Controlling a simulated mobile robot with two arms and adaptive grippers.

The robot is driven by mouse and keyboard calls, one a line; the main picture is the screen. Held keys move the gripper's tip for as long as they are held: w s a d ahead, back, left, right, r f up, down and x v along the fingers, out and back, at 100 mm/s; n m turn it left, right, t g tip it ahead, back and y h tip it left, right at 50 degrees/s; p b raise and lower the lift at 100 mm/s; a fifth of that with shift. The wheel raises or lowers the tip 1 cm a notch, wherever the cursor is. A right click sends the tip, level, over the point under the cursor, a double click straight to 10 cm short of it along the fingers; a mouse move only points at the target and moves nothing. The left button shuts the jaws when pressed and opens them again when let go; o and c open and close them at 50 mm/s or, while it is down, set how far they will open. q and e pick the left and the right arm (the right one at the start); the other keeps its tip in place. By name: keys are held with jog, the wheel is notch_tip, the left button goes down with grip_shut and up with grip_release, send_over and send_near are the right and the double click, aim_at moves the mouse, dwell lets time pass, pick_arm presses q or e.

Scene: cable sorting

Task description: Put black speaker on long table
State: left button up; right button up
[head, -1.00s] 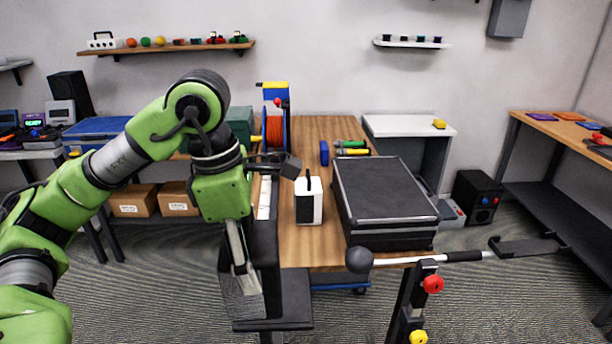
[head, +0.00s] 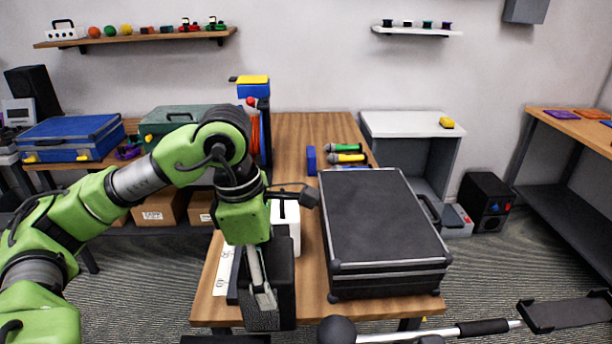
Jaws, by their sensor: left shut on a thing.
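My left gripper (head: 262,298) is shut on a black speaker (head: 284,285), a dark upright box. It holds the speaker at the near left part of the long wooden table (head: 300,140). The speaker's lower end overlaps the table's front edge in the picture; whether its base touches the top cannot be told. My gripper and wrist cover part of the speaker. My right gripper is out of view.
A large black case (head: 385,225) fills the table's near right. A white box (head: 286,222) stands behind the speaker, and a white strip (head: 224,270) lies to its left. A bar with a black ball end (head: 337,330) crosses the foreground. The table's far middle is clear.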

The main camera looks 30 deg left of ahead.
pick_arm(q)
jog(key=shift+w+a, duration=0.1)
jog(key=shift+w, duration=0.35)
jog(key=w+a+f+p, duration=0.2)
jog(key=w+f, duration=0.4)
jog(key=w+a+f+p, duration=0.3)
jog(key=w+f, duration=0.3)
jog(key=f, duration=0.1)
jog(key=shift+a, duration=0.3)
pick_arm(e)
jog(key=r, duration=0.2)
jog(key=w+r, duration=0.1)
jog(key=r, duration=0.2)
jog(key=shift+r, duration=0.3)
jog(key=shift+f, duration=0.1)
pick_arm(q)
jog(key=o, duration=2)
jog(key=shift+s+f, duration=0.1)
jog(key=shift+f, duration=0.05)
jog(key=shift+c, duration=0.2)
